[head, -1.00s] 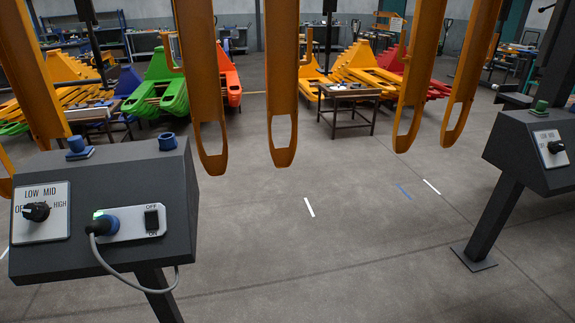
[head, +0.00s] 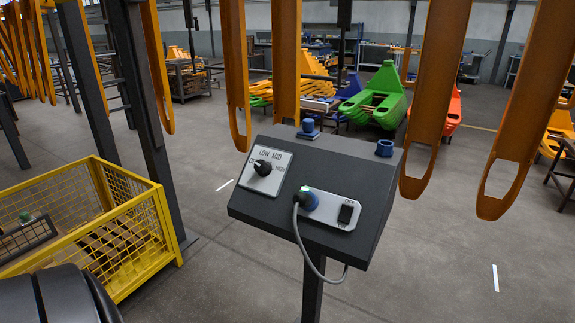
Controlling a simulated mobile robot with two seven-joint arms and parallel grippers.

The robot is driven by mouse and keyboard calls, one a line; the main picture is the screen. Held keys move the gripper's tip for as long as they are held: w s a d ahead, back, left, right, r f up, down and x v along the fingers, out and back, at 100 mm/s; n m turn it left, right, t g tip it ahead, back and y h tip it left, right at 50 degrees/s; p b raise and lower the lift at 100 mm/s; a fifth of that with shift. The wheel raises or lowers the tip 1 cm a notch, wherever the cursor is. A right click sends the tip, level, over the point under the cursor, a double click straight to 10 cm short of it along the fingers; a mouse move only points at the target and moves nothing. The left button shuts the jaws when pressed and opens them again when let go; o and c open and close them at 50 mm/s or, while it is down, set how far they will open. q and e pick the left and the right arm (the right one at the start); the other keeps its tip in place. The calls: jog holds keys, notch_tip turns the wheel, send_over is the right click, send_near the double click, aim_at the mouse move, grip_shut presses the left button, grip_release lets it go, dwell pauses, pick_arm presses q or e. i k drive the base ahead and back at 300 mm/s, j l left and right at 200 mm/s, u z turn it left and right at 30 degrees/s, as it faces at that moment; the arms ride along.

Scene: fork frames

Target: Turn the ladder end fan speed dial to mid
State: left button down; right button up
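A dark grey control box (head: 335,160) stands on a post in the middle of the head view. On the left of its sloping face is a white plate (head: 275,152) marked LOW, MID and HIGH, with another label at its left partly covered by the knob. The black dial knob (head: 262,168) sits on this plate. Which mark it points at is too small to tell for sure. A ladder-like frame (head: 112,70) stands behind and left of the box. Neither of my grippers is in view.
Right of the dial are a plugged-in grey cable (head: 299,237) and a black rocker switch (head: 346,214). A yellow mesh crate (head: 130,235) stands at the left. Orange hanging forks (head: 430,90) flank and hang behind the box.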

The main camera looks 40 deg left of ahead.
aim_at(264, 168)
jog(key=u, duration=1.55)
